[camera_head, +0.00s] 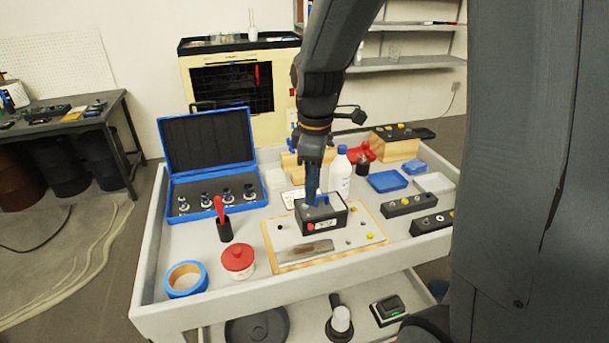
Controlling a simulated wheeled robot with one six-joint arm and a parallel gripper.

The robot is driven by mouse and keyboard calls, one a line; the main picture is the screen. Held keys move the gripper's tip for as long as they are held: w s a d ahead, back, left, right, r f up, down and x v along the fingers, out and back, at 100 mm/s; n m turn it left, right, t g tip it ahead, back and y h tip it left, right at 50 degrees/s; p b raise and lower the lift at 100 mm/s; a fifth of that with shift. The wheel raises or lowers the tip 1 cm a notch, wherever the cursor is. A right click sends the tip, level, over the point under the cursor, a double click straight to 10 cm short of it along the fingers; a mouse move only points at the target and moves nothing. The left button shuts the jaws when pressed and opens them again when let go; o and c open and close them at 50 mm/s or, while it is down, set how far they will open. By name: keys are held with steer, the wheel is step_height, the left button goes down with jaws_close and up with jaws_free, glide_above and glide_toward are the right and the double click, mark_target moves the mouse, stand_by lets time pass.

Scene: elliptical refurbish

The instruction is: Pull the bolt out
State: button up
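My gripper (313,198) points down over a black box-shaped unit (323,224) with a red round spot on its front, in the middle of the cart. Its blue-tinted fingers reach to the top of this unit. Whether they are open, shut or touching it is too small to tell. The unit sits on a light wooden board (285,257) with a flat metal plate (304,252) at its front. Small yellow and dark bits, such as a yellow one (370,237), lie on the board's right side. I cannot make out which piece is the bolt; the gripper may hide it.
An open blue case (214,162) with several sockets stands back left. A blue tape roll (185,279), a red-lidded jar (238,260) and a black cup with a red tool (224,230) are at left. A white bottle (340,176) stands behind.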

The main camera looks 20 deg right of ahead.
mark_target(305, 208)
steer(key=w+n+b, duration=0.1)
steer(key=w+n, duration=0.5)
steer(key=n, duration=0.1)
steer(key=shift+g, duration=0.3)
steer(key=shift+s+f+p, duration=0.15)
steer(key=shift+f+p, duration=0.45)
steer(key=shift+f, duration=3.25)
jaws_close()
